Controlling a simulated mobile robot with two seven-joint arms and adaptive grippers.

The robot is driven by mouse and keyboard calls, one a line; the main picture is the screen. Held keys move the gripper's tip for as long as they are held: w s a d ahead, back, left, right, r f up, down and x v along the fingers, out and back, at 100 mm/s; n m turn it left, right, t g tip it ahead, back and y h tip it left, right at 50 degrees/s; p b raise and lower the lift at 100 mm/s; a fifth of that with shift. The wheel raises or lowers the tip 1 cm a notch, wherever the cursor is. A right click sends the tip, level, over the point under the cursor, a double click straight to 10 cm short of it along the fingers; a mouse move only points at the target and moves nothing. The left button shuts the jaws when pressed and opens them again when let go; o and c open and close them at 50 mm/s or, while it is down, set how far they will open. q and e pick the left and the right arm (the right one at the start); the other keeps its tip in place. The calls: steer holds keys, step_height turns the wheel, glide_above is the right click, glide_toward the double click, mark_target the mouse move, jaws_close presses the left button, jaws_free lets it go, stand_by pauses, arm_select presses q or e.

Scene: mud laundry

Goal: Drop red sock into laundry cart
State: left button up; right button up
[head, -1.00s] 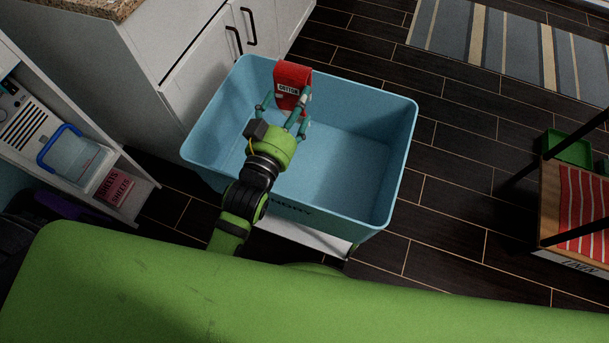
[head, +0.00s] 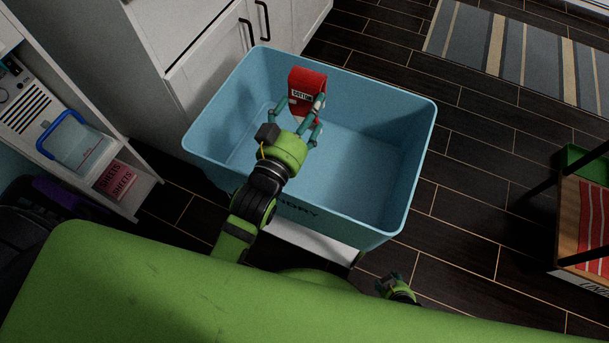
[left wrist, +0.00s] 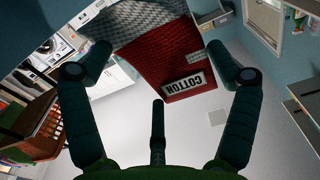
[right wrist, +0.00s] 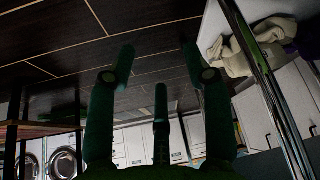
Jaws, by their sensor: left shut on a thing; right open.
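The red sock (head: 307,84) has a white label reading COTTON and is held by my left gripper (head: 303,117). The left wrist view shows the sock (left wrist: 170,65) between the two fingers (left wrist: 155,58), with a grey patterned part at its top. The laundry cart (head: 372,190) is a blue open bin, and the sock and left gripper are over its opening, toward the far side. The cart's inside looks empty where visible. My right gripper (head: 393,285) is low, in front of the cart; in the right wrist view it is open and empty (right wrist: 158,60).
White cabinets (head: 205,60) stand behind the cart on the left. A shelf with a blue-handled container (head: 75,145) is at the far left. A wooden rack with red striped cloth (head: 594,225) stands at the right. Dark floor lies between, with a striped rug (head: 520,50) beyond.

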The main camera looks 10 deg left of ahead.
arm_select(q)
steer(key=shift+f+b, duration=0.95)
steer(key=shift+f, duration=0.05)
arm_select(e)
steer(key=shift+a+g, duration=0.15)
steer(key=shift+g, duration=0.35)
steer(key=shift+s, duration=0.1)
arm_select(q)
steer(key=o, duration=0.8)
arm_select(e)
steer(key=shift+a, duration=0.1)
arm_select(q)
step_height(320, 180, up, 10)
steer(key=shift+r, duration=0.1)
arm_select(e)
steer(key=shift+s, duration=0.1)
